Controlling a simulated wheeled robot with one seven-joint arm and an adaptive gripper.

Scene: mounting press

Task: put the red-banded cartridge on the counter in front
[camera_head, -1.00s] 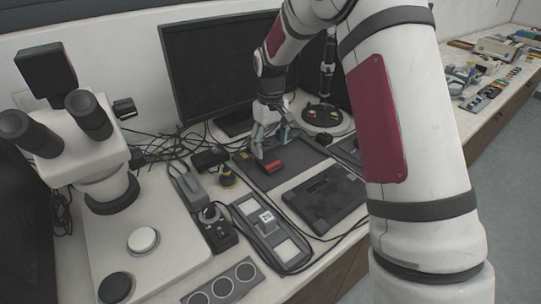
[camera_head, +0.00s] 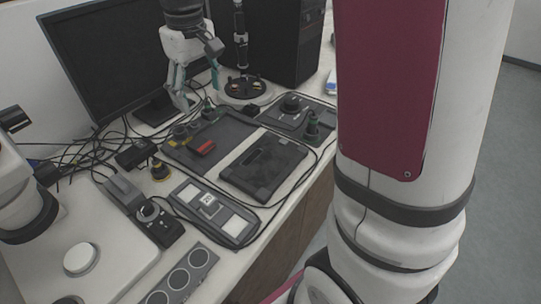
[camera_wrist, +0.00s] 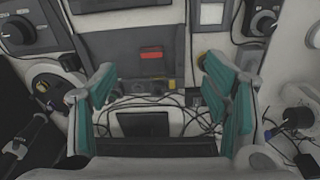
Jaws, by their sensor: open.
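A black flat device (camera_head: 264,165) lies right of the block. A grey panel with white squares (camera_head: 214,212) is in front, and a yellow-and-black knob (camera_head: 160,170) stands to the left. A monitor (camera_head: 110,60) and loose cables are behind. A microscope (camera_head: 70,255) fills the left.

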